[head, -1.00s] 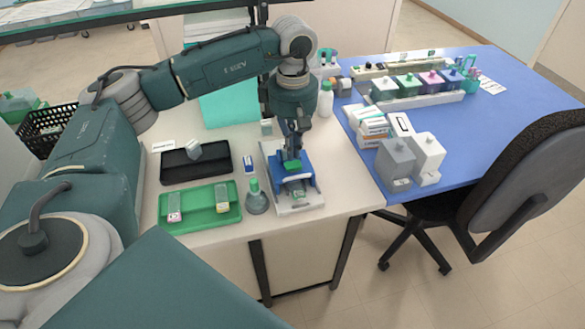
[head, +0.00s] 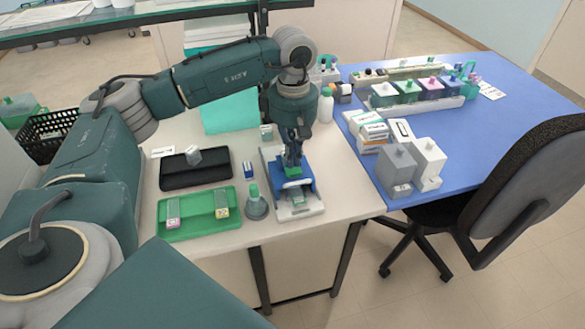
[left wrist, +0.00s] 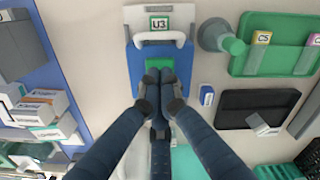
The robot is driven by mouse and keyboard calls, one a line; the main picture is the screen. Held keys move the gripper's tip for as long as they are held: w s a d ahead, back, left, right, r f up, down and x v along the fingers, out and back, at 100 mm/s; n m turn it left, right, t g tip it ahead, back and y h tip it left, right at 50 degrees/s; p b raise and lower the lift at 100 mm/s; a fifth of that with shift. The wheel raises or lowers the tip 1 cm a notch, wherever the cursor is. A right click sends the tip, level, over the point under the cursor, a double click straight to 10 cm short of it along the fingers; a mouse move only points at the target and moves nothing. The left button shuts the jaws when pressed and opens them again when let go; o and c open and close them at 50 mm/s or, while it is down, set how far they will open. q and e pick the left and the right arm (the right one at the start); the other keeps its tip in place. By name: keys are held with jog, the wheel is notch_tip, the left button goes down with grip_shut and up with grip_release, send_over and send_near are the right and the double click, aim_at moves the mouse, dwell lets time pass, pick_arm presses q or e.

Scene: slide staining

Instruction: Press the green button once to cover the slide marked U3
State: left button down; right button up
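The staining device (head: 312,205) is a white and blue unit near the front edge of the white table. Its green button (left wrist: 153,65) is on the blue part; it also shows in the head view (head: 292,172). A slide marked U3 (left wrist: 159,23) lies in the white end, beyond a white bar (left wrist: 158,37). My left gripper (left wrist: 153,76) points down at the button, its fingertips together with nothing between them. The tips overlap the button's edge in the wrist view; I cannot tell whether they touch it. In the head view it (head: 293,164) is above the device. My right gripper is out of view.
A green tray (head: 193,231) with slides marked C5 and another stands left of the device. A grey flask with a green top (head: 256,206) is close beside it. A black tray (head: 176,183) lies behind. The blue table (head: 470,130) holds bottles and boxes.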

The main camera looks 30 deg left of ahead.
aim_at(293, 170)
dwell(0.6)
pick_arm(q)
jog(key=shift+f+b, duration=1.05)
jog(key=shift+f, duration=0.35)
dwell(0.3)
jog(key=shift+r, duration=0.1)
jog(key=shift+r+p, duration=2.2)
jog(key=shift+r, duration=1.3)
jog(key=shift+f, duration=0.1)
